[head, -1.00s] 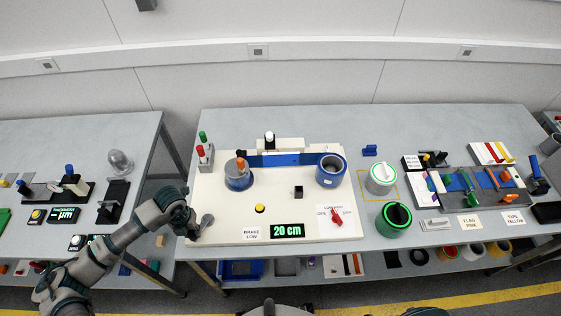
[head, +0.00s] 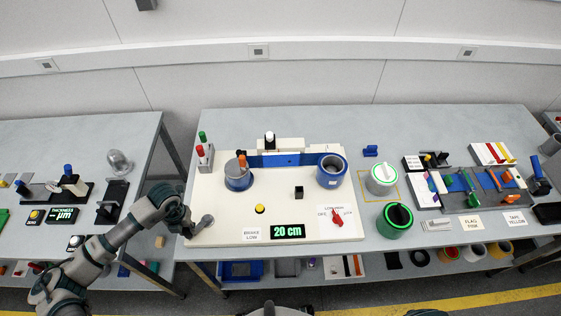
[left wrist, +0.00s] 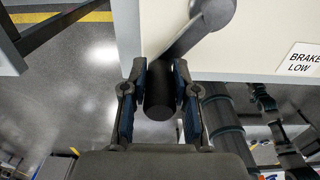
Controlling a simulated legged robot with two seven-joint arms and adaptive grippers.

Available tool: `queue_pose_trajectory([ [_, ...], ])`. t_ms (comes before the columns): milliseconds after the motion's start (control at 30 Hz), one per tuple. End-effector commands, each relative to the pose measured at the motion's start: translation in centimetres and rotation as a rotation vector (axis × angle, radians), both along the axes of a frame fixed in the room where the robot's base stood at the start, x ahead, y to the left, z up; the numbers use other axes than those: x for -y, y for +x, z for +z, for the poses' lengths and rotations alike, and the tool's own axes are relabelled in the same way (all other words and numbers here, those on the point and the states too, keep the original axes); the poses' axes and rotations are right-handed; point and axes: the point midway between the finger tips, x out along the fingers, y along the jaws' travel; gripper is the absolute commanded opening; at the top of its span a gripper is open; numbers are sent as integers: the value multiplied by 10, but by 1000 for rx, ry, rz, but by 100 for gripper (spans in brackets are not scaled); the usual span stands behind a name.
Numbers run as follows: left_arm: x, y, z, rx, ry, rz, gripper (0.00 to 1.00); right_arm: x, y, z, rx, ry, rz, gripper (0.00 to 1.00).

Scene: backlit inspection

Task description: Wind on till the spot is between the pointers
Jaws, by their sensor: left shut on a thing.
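A grey crank (head: 207,220) sits at the board's front left corner. My left gripper (head: 189,229) is at that corner. In the left wrist view my left gripper (left wrist: 160,92) is shut on the crank's black handle (left wrist: 159,100), one finger on each side. The spot and the pointers are too small to make out. My right gripper is not in view.
A green display (head: 288,231) reads 20 cm, beside a BRAKE LOW label (head: 251,233). A red knob (head: 337,216) and a yellow button (head: 260,208) sit on the board. Rolls (head: 394,218) and tools crowd the right side. A gap separates the left table (head: 60,140).

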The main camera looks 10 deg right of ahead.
Motion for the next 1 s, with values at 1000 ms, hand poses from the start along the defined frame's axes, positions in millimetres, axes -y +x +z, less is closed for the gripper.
queue_pose_trajectory([
  [1000, -11, 18, 0, 4, -4, -1, 4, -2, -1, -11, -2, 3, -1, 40],
])
